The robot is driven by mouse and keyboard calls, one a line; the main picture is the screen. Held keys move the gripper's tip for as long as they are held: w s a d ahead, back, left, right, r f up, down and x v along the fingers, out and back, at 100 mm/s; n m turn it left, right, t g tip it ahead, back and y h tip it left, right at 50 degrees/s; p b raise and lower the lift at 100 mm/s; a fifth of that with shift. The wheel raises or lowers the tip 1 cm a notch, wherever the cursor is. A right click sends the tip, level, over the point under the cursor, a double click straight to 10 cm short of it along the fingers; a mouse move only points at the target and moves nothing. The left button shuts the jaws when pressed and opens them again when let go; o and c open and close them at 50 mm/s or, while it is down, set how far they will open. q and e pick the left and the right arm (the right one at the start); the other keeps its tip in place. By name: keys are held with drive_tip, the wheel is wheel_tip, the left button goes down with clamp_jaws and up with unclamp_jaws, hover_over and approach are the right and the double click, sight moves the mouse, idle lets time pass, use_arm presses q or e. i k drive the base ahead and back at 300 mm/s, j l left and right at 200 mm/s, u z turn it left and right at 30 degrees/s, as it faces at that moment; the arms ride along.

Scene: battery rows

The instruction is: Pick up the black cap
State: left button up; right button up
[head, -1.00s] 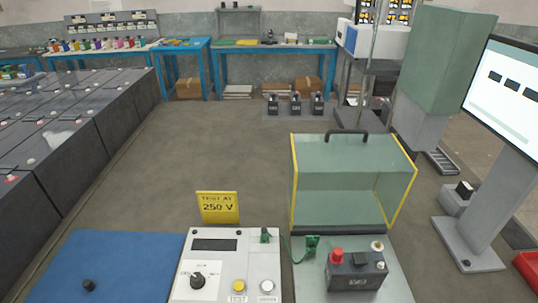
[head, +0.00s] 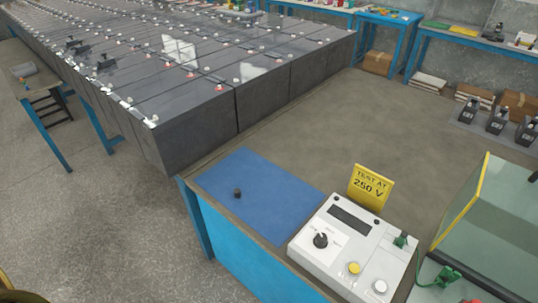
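Neither of my grippers can be made out in the head view. A dark curved edge with some yellow shows at the bottom left corner, too little to identify.
The white tester (head: 345,250) and yellow sign (head: 370,188) stand right of the mat. A clear-sided cover (head: 495,215) stands at the far right. Dark battery rows (head: 190,135) run behind and left of the bench. The bench middle (head: 335,125) is clear.

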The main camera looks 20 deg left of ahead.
sight(236, 191)
drive_tip(key=u, duration=1.05)
drive_tip(key=i+j+z, duration=0.35)
drive_tip(key=j, duration=0.3)
